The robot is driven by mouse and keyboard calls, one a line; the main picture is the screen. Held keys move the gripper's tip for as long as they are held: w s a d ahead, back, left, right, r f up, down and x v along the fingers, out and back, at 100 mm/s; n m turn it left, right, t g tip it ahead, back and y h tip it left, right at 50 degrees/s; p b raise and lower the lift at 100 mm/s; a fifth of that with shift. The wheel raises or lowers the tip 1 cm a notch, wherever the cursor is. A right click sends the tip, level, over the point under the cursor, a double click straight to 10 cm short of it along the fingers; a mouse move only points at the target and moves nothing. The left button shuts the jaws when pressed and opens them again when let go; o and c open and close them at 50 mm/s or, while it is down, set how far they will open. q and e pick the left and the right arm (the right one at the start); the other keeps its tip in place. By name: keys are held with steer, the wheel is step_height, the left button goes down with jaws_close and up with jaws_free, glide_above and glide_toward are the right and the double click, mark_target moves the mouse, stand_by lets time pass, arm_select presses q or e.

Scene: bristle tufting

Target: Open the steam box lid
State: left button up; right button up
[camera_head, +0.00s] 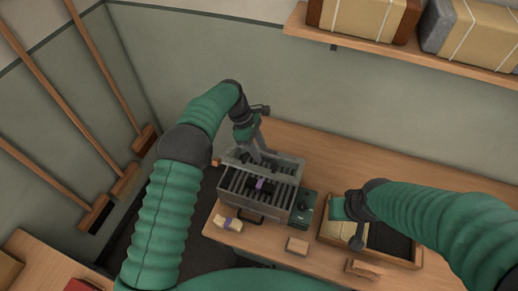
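The grey steam box (252,212) stands on the wooden table in front of the wall. Dark slats and a small purple-banded piece (262,184) show inside its top. A pale grey framed panel, which looks like the lid (290,165), rises along the box's back edge. My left gripper (261,152) points down at this panel from behind. Its fingers overlap the panel; I cannot tell whether they grip it. My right gripper (357,234) hangs over the wooden tray (372,255) at the right, apart from the box. Its fingers are too small to read.
A green control panel (303,207) adjoins the box's right side. A purple-banded block (228,222) and small wooden blocks (298,245) lie along the front. The tray holds pale and dark bundles. A shelf (420,55) is above; brooms (110,80) lean left.

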arm_select(q)
steer(key=v, duration=1.6)
steer(key=shift+w+a+r+b, duration=0.2)
steer(key=shift+w+r+b, duration=0.05)
steer(key=shift+r+b, duration=0.1)
